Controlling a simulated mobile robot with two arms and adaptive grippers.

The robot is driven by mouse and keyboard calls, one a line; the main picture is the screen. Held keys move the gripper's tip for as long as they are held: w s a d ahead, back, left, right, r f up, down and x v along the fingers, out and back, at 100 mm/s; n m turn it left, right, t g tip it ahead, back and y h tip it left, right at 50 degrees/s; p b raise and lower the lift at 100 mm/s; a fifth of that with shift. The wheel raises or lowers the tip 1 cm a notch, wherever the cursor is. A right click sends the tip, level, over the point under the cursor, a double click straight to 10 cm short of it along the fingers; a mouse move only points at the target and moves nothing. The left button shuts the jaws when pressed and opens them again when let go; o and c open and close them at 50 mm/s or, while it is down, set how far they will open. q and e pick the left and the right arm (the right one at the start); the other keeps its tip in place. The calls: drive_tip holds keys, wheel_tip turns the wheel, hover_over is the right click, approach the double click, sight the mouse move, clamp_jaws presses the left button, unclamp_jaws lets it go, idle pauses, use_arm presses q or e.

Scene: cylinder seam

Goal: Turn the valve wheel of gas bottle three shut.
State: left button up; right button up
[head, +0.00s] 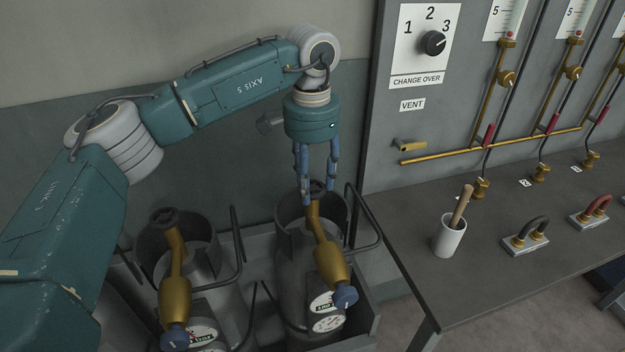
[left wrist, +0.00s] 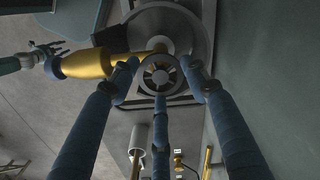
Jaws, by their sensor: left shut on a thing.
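Two grey gas bottles stand in a rack in the head view. The right-hand bottle (head: 293,265) has a brass regulator (head: 331,262) with a blue knob; its number cannot be read. My left gripper (head: 318,190) points straight down over this bottle's top, shut on its dark valve wheel (head: 316,186). In the left wrist view the spoked valve wheel (left wrist: 160,74) sits between my blue fingers (left wrist: 160,78), with the brass regulator (left wrist: 88,65) off to the left. The left-hand bottle (head: 198,265) has its own valve wheel (head: 164,217), free.
Bent grey rails (head: 366,235) of the rack stand close beside the bottles. A grey bench (head: 480,285) to the right bears a white cup (head: 449,238) with a wooden handle in it. A change-over panel (head: 424,40) with brass pipes rises behind the bench.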

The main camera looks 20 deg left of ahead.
use_arm(q)
drive_tip(key=shift+s+f, duration=0.15)
drive_tip(key=shift+f, duration=0.05)
drive_tip(key=o, duration=1.2)
drive_tip(key=shift+a, duration=0.1)
drive_tip(key=shift+c, duration=0.2)
drive_tip(key=shift+r, duration=0.15)
wheel_tip(320, 180, up, 12)
